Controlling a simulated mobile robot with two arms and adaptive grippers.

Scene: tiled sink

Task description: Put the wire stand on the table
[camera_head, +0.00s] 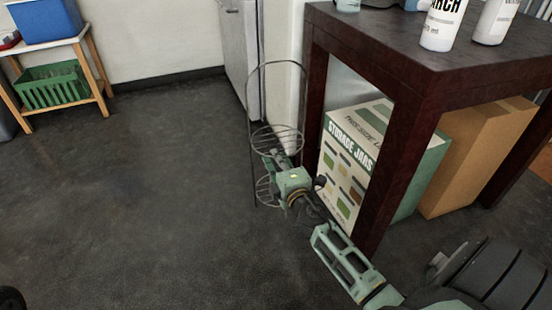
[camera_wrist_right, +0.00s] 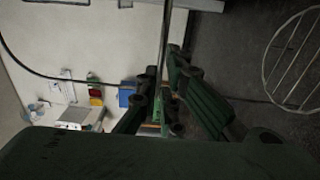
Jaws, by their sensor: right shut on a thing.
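The wire stand (camera_head: 277,138) is a thin grey wire frame with a tall arched handle and two round tiers. It stands upright just left of the dark wooden table (camera_head: 385,42). My right gripper (camera_head: 272,160) is shut on one of its wires, between the two tiers. In the right wrist view a wire of the stand (camera_wrist_right: 165,40) runs between the closed fingers (camera_wrist_right: 160,100), and a round tier (camera_wrist_right: 296,62) shows at the right. I cannot tell if the stand's bottom touches the floor. My left gripper is not in view.
A storage jars box (camera_head: 350,160) and a brown carton (camera_head: 480,160) sit under the table. A table leg (camera_head: 383,200) is close to my right arm.

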